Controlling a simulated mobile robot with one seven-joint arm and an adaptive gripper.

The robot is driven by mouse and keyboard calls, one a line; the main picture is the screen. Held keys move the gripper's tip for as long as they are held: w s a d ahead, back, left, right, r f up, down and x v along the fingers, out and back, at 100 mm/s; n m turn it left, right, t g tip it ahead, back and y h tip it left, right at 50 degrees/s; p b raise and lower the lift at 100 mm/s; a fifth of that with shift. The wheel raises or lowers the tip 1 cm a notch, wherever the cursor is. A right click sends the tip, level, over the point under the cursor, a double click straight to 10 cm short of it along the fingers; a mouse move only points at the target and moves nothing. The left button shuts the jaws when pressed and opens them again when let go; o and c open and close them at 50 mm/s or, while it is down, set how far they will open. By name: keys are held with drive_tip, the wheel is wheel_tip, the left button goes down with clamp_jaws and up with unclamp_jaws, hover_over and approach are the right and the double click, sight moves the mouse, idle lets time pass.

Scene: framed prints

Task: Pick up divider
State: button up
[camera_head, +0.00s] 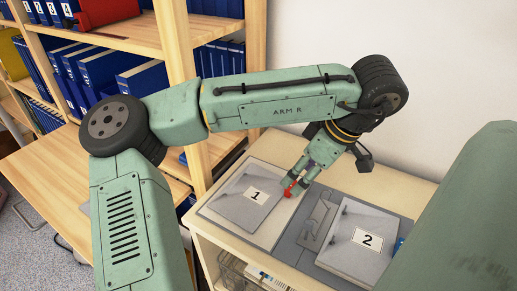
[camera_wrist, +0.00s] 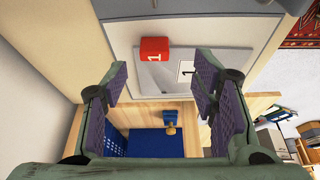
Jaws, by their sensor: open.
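No piece is clearly marked as the divider, and I cannot tell which one it is. A small red block (camera_head: 291,188) with a white 1 sits at the right edge of the grey panel marked 1 (camera_head: 248,205). It also shows in the wrist view (camera_wrist: 154,47), ahead of the fingertips. My gripper (camera_head: 302,180) is above this block, its fingers partly covering it in the head view. In the wrist view my gripper (camera_wrist: 160,68) has its fingers spread wide, with nothing held between them. A narrow grey slotted piece (camera_head: 317,222) lies between the panels.
A grey panel marked 2 (camera_head: 356,245) lies to the right on the same cabinet top (camera_head: 268,149). A white wall (camera_head: 400,60) is behind. Wooden shelves (camera_head: 150,42) with blue binders (camera_head: 92,72) stand at left. Part of my body hides the right side.

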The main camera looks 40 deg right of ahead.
drive_tip(key=shift+d+p+x, duration=0.2)
drive_tip(key=shift+p+x, duration=0.2)
drive_tip(key=shift+x, duration=1.1)
drive_tip(key=shift+d+p+x, duration=0.15)
drive_tip(key=shift+p+x, duration=0.2)
drive_tip(key=shift+x, duration=1.15)
drive_tip(key=shift+s, duration=0.1)
drive_tip(key=shift+c, duration=0.5)
drive_tip(key=c, duration=1.1)
drive_tip(key=shift+c, duration=0.2)
